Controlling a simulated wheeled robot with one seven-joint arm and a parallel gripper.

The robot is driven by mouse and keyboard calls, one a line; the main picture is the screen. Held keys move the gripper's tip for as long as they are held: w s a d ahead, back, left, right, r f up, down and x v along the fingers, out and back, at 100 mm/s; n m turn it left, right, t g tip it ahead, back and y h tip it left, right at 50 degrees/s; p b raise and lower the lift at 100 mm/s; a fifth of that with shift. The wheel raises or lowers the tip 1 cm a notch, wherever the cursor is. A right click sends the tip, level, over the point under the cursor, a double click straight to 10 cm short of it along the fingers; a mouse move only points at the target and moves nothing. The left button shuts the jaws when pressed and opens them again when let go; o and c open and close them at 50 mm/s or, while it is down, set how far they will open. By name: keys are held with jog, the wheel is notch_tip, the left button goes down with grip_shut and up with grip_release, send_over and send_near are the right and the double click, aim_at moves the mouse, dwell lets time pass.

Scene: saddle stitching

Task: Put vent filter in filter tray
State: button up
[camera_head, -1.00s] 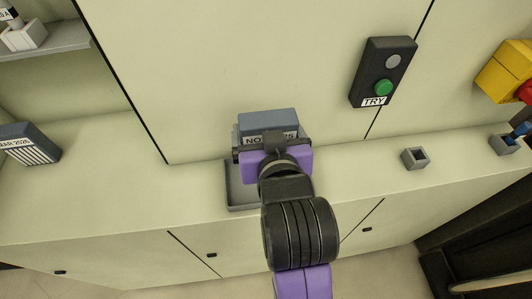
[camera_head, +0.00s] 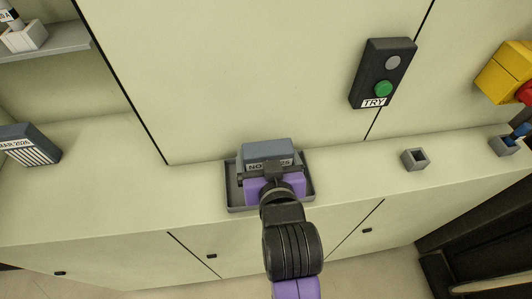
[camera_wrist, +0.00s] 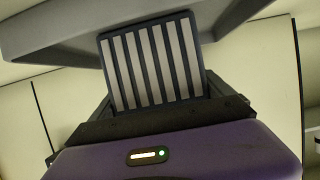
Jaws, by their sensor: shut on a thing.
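A blue-grey vent filter (camera_head: 266,149) with a partly hidden label starting "NO" is held in my gripper (camera_head: 271,173). The wrist view shows its dark face with pale stripes (camera_wrist: 152,62) between the jaws of my gripper (camera_wrist: 155,112). The grey filter tray (camera_head: 233,196) lies on the counter under the filter, its rim showing on both sides. The filter appears within the tray outline; whether it touches the tray floor is hidden by my gripper. In the wrist view a grey edge, likely the tray (camera_wrist: 50,38), is close to the filter.
Another striped filter (camera_head: 30,146), labelled 2026, stands on the counter at left. A black button box (camera_head: 383,73) marked TRY is on the wall. Small grey holders (camera_head: 415,159) and a yellow box (camera_head: 505,70) are at right.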

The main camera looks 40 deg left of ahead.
jog(key=o, duration=1.1)
jog(key=shift+f, duration=0.1)
jog(key=shift+o, duration=0.2)
jog(key=shift+r, duration=0.2)
jog(key=v, duration=1.2)
jog(key=shift+b, duration=0.3)
jog(key=s+d+f+m+t+h, duration=0.2)
jog(key=d+f+m+h, duration=0.15)
jog(key=d, duration=0.75)
jog(key=s+d+f+m+t+h, duration=0.15)
jog(key=d+f, duration=0.35)
jog(key=d, duration=0.7)
jog(key=s+d+r+m+t+h, duration=0.2)
jog(key=s+d+m+h, duration=0.2)
jog(key=s+d, duration=0.8)
jog(key=shift+s+d+r+m+h, duration=0.25)
jog(key=shift+s+d+m+h, duration=0.15)
jog(key=shift+s+h, duration=0.35)
